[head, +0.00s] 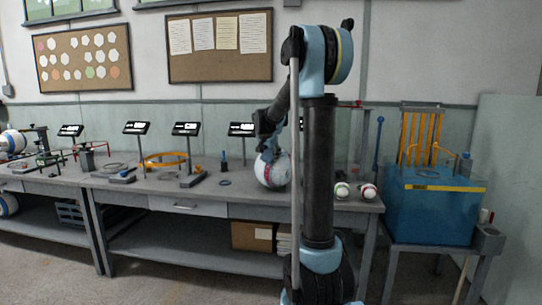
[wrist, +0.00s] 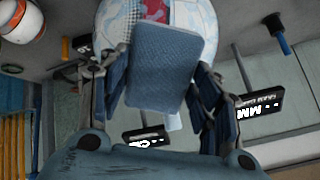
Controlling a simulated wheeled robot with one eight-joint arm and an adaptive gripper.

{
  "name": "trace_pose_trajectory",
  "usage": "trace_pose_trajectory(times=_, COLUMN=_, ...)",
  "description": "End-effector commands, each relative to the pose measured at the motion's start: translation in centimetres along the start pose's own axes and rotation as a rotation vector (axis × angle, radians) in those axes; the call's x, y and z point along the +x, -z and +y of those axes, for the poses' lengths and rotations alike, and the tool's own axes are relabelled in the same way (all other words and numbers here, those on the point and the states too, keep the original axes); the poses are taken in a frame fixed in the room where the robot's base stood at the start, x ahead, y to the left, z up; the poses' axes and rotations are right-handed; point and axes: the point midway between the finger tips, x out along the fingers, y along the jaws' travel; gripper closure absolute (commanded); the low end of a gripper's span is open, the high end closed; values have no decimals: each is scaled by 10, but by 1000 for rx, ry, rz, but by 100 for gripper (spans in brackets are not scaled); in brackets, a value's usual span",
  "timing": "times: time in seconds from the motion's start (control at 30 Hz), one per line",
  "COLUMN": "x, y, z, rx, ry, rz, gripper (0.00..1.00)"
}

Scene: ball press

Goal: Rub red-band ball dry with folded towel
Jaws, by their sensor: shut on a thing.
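A large white ball (head: 272,170) with pale blue markings sits on the bench; a red patch shows on it in the wrist view (wrist: 157,10), probably its red band. My gripper (wrist: 163,78) is shut on a folded blue towel (wrist: 165,55), with one finger along each side. In the wrist view the towel overlaps the ball's near side and appears to lie against it; contact is not clear. In the head view my gripper (head: 268,147) is at the top of the ball, and the towel is hard to make out.
Small displays (head: 241,129) line the back. An orange ring stand (head: 165,160) is left.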

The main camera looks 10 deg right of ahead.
Motion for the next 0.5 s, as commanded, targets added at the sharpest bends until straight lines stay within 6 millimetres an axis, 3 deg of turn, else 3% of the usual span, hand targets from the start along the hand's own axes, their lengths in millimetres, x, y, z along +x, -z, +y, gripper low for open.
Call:
trace_pose_trajectory(times=0.23, x=0, y=-4, z=-8, rx=1, ry=1, rz=0, gripper=66)
trace_pose_trajectory(times=0.5, x=0, y=0, z=0, rx=1, ry=0, rz=0, gripper=66)
